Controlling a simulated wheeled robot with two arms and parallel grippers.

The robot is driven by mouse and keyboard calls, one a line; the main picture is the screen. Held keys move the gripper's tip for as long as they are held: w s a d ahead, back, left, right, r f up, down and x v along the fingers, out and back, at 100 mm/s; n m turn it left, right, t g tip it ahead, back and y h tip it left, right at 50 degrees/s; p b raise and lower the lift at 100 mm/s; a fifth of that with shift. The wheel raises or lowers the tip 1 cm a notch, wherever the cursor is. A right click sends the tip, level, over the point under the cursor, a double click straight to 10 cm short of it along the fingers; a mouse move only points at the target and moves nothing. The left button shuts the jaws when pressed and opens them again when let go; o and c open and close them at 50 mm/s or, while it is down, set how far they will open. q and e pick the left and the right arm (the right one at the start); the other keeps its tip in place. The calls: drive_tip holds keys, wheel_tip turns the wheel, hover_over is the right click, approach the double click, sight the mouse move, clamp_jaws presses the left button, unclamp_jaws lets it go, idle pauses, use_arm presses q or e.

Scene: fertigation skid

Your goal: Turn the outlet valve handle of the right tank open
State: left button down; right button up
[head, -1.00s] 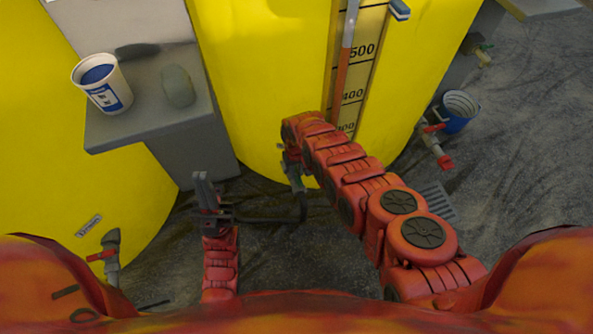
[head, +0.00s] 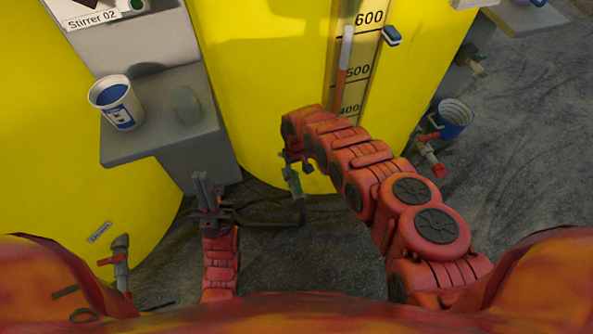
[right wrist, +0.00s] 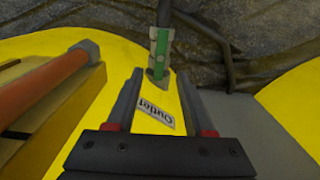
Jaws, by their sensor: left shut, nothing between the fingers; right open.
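The right tank (head: 260,120) is the yellow tank with the level scale, at the middle of the head view. Its outlet valve (head: 291,182) is low on the front, grey with a green part, which lies lengthwise along the valve body in the right wrist view (right wrist: 161,48). An "Outlet" label (right wrist: 157,112) is on the tank. My right gripper (right wrist: 161,75) is open, its fingers either side of the line to the valve; the valve shows beyond the tips, apparently not gripped. In the head view my right gripper (head: 294,158) is partly hidden by its arm. My left gripper (head: 201,178) is shut and empty, pointing up.
A dark pipe (head: 270,224) runs from the valve towards the left. A grey stand (head: 150,140) holds a white-blue cup (head: 117,104). The left tank (head: 45,150) has a red-handled valve (head: 120,260). Another red-handled valve (head: 431,158) and a blue bucket (head: 452,118) are at right.

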wheel_tip(320, 180, up, 10)
drive_tip(key=p, duration=0.2)
drive_tip(key=shift+r+p, duration=0.2)
drive_tip(key=shift+p, duration=0.2)
drive_tip(key=shift+s, duration=0.1)
